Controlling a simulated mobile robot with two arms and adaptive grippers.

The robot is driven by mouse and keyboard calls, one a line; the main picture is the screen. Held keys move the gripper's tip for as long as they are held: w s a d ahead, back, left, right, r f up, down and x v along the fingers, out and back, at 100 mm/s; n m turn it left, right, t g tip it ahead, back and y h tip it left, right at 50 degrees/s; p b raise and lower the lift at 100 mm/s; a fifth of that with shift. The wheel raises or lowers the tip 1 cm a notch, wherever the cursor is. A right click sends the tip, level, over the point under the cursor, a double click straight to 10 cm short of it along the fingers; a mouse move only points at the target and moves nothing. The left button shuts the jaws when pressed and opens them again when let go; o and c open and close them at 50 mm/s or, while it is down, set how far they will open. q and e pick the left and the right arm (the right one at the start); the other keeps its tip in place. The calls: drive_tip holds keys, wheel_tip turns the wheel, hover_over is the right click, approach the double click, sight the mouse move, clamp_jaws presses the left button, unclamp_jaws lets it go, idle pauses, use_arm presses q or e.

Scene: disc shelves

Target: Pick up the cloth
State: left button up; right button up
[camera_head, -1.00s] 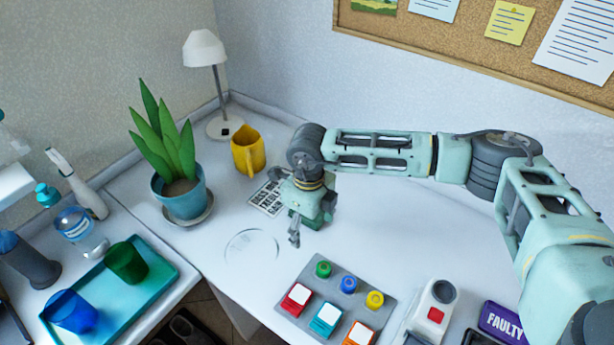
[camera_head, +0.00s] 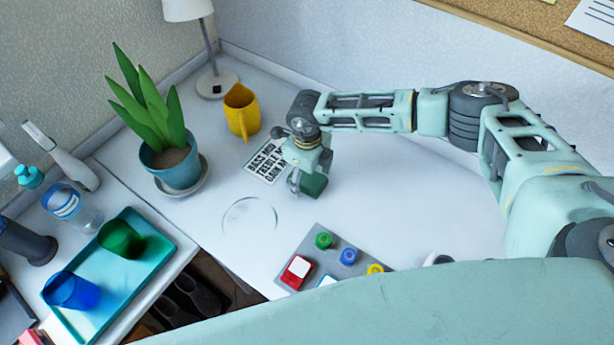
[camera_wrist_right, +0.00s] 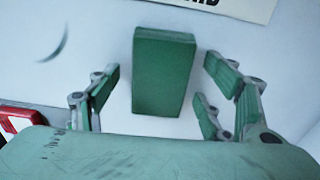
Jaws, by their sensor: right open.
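No soft, draped cloth can be made out. A dark green, block-shaped thing (camera_wrist_right: 164,72) lies on the white table in the right wrist view; it may be the folded cloth, but I cannot tell. It also shows, partly hidden by my right gripper, in the head view (camera_head: 313,186). My right gripper (camera_head: 304,181) points down over it. In the wrist view the right gripper's fingers (camera_wrist_right: 162,98) are open, one on each side of the block, with gaps on both sides. My left gripper is not in view.
A printed card (camera_head: 265,161) and yellow mug (camera_head: 241,112) are near the gripper. A clear disc (camera_head: 249,222) and grey button panel (camera_head: 330,262) are nearer. A potted plant (camera_head: 172,165) stands left; a teal tray (camera_head: 150,270) holds two cups. Table right of the gripper is clear.

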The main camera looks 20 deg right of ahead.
sight(309, 177)
drive_tip(key=shift+f, duration=0.15)
drive_tip(key=c, duration=1.1)
drive_tip(key=shift+c, duration=0.5)
drive_tip(key=shift+r, duration=0.35)
wheel_tip(309, 177, up, 4)
drive_tip(key=shift+s+d+f+b, duration=0.15)
drive_tip(key=shift+b, duration=0.55)
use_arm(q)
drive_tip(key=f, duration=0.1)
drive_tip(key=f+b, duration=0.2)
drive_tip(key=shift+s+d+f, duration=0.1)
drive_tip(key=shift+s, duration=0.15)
use_arm(e)
drive_tip(key=s+d+r, duration=0.6)
drive_tip(key=s, duration=0.3)
drive_tip(key=shift+s+r, duration=0.25)
drive_tip(key=shift+r, duration=0.1)
